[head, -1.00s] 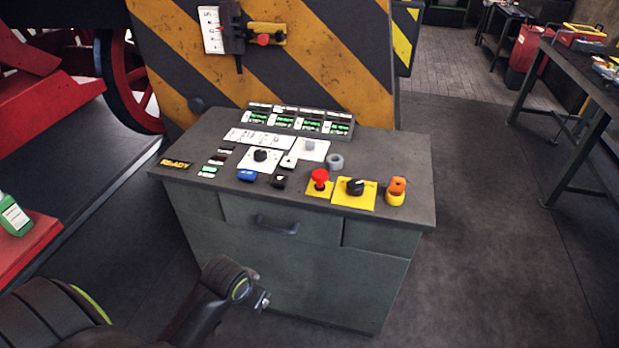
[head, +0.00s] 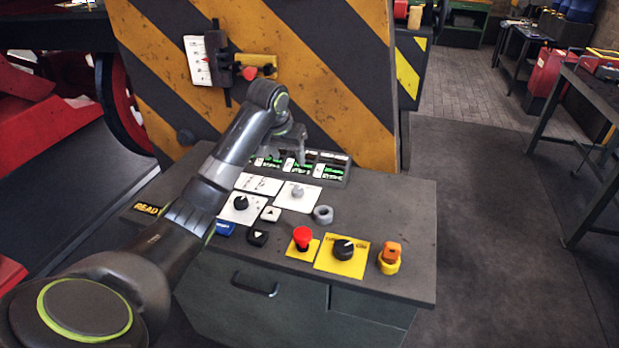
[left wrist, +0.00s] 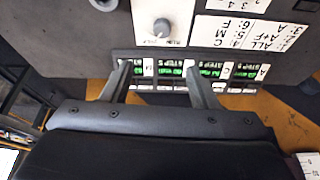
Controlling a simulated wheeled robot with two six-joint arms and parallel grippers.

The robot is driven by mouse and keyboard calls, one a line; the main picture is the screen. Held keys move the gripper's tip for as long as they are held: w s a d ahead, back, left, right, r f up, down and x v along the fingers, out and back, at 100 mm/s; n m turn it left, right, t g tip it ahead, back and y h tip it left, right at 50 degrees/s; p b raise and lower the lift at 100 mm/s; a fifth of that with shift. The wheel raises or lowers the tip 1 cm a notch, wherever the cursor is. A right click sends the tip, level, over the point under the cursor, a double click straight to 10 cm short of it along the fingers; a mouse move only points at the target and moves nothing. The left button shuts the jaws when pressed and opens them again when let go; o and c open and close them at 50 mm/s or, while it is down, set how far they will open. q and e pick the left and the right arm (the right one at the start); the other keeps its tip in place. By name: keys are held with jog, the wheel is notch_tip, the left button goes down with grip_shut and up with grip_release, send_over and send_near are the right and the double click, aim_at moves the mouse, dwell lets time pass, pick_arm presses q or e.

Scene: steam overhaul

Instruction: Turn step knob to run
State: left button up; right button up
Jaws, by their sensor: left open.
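The step knob (head: 297,192) is a small grey knob on a white plate on the sloped console top. It also shows in the left wrist view (left wrist: 162,27), upside down, with small labels beside it, one seeming to read RUN. My left gripper (head: 289,154) is over the back of the console, behind the knob and apart from it. In the left wrist view the two fingers (left wrist: 156,68) are spread and empty, over the row of green displays, with the knob beyond their tips. My right gripper is in neither view.
The display strip (head: 333,165) lies under the fingers. Nearby are a black knob (head: 240,203), a grey ring (head: 323,214), a red mushroom button (head: 302,237), a black rotary switch (head: 344,249) and an orange part (head: 391,252). A striped panel (head: 330,70) stands close behind.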

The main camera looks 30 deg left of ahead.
pick_arm(q)
jog(key=p, duration=0.1)
send_near(298, 189)
jog(key=x, duration=0.3)
jog(key=shift+s+f+p, duration=0.1)
jog(key=shift+s+p, duration=0.05)
jog(key=shift+p, duration=0.2)
jog(key=x, duration=0.3)
jog(key=shift+f, duration=0.1)
jog(key=shift+x, duration=1.05)
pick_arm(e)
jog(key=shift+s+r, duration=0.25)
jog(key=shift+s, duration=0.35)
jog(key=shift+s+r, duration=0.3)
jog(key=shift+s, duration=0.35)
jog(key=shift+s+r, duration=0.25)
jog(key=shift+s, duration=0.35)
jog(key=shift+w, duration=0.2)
pick_arm(q)
jog(key=c, duration=1)
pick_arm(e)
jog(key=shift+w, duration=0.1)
